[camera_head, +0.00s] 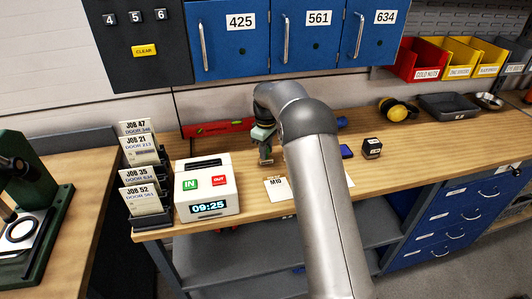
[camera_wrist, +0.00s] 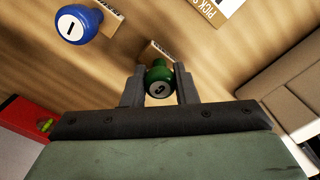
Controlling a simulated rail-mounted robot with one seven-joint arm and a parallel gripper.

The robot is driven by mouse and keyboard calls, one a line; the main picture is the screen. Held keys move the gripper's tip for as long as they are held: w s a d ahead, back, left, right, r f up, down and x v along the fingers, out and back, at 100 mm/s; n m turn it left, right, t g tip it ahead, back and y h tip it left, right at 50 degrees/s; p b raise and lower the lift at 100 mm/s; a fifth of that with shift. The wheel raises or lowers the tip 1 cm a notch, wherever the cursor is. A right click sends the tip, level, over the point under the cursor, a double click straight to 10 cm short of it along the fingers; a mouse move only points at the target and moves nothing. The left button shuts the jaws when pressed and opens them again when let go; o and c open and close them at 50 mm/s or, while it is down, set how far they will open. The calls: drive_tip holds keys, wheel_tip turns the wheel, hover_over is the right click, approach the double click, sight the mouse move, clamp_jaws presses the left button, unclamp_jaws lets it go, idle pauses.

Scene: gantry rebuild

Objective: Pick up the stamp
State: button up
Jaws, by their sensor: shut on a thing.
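In the wrist view a green round-knobbed stamp (camera_wrist: 159,80) sits between the two fingers of my gripper (camera_wrist: 159,88), which is shut on the knob. A pale wooden block with a label shows just beyond the knob. I cannot tell if the stamp is clear of the bench. A second stamp with a blue knob (camera_wrist: 78,24) stands to the upper left, apart from my gripper. In the head view my gripper (camera_head: 265,160) is low over the bench, left of my forearm; the held stamp is too small to make out there.
A white time clock (camera_head: 207,187) and a card rack (camera_head: 150,215) stand left of my gripper. A red level (camera_head: 218,128) lies behind it. A paper card (camera_head: 277,188) lies in front. A dark cube (camera_head: 371,147) and ear defenders (camera_head: 397,109) are to the right.

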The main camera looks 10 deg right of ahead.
drive_tip(key=shift+w+r, duration=0.1)
drive_tip(key=shift+r, duration=0.55)
drive_tip(key=s+a+r+b, duration=0.2)
drive_tip(key=s+r, duration=0.1)
drive_tip(key=r, duration=0.3)
drive_tip(key=shift+s+a+r+b, duration=0.3)
drive_tip(key=shift+a+r+b, duration=0.05)
drive_tip(key=s+a+r+b, duration=0.1)
drive_tip(key=s+a, duration=0.1)
drive_tip(key=s+a+r, duration=0.1)
drive_tip(key=s+r, duration=0.1)
drive_tip(key=s, duration=0.1)
drive_tip(key=s+a+r+b, duration=0.1)
drive_tip(key=s+a+r, duration=0.1)
drive_tip(key=s, duration=0.1)
drive_tip(key=shift+a+b, duration=0.3)
drive_tip(key=shift+w, duration=0.1)
drive_tip(key=o, duration=0.4)
drive_tip(key=shift+c, duration=1.4)
drive_tip(key=shift+o, duration=0.4)
